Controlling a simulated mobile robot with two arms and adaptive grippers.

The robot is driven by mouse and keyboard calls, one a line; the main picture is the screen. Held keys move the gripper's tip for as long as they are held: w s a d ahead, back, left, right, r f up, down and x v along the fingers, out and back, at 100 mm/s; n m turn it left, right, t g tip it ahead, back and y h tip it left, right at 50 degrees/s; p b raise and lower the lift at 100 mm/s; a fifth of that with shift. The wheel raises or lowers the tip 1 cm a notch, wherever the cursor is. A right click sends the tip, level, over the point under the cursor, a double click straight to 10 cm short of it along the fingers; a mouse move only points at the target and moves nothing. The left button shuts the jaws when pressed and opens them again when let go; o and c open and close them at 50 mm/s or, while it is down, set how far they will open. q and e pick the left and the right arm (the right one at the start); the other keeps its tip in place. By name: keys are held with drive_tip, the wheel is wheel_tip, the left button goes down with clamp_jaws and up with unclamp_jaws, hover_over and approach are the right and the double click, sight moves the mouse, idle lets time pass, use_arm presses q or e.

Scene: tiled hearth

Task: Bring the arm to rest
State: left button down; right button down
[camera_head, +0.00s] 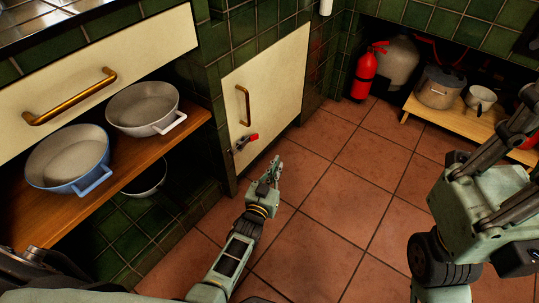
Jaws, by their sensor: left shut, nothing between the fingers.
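My left arm comes in from the bottom left and reaches over the tiled floor. Its gripper (274,165) is shut and empty, in front of the low cream cabinet door (275,75). Nothing is held between its fingers. My right arm stands at the right edge, close to the camera. Dark linkages at its end (512,135) run toward the picture's edge, and I cannot tell whether its gripper is open or shut.
Two pans, one grey (143,103) and one blue (68,155), stand on a wooden shelf (122,170) at left. A red-handled item (250,138) is near the door. A fire extinguisher (366,74) and a pot (440,85) are at the back. The middle floor (345,200) is clear.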

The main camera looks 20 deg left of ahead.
use_arm(q)
drive_tip(key=shift+s+d, duration=0.45)
drive_tip(key=shift+d, duration=0.05)
